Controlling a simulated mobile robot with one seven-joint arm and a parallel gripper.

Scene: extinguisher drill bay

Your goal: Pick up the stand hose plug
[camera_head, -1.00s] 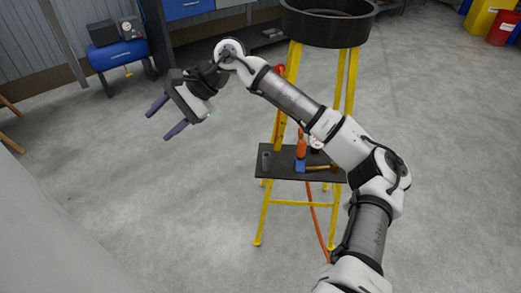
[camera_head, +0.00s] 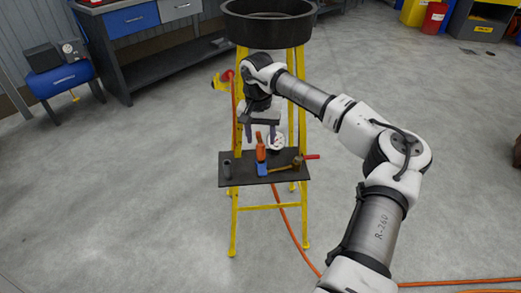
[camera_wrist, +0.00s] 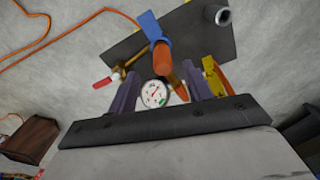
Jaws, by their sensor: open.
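No thing is labelled as the hose plug, and I cannot tell which one it is. An upright piece with an orange top (camera_head: 261,147) and blue base (camera_head: 262,170) stands on the stand's dark shelf (camera_head: 239,178). It also shows in the wrist view (camera_wrist: 160,54). A short grey hollow cylinder (camera_head: 227,168) stands at the shelf's left end. A white dial gauge (camera_wrist: 155,93) shows between my fingers in the wrist view, with a second orange piece (camera_wrist: 178,88) beside it. My gripper (camera_head: 260,132) is open and empty, fingers down, above the shelf near the orange top.
The yellow stand (camera_head: 234,220) carries a black round pan (camera_head: 240,33) above. A yellow and red piece (camera_head: 222,80) is at its left. An orange hose (camera_head: 288,222) crosses the floor.

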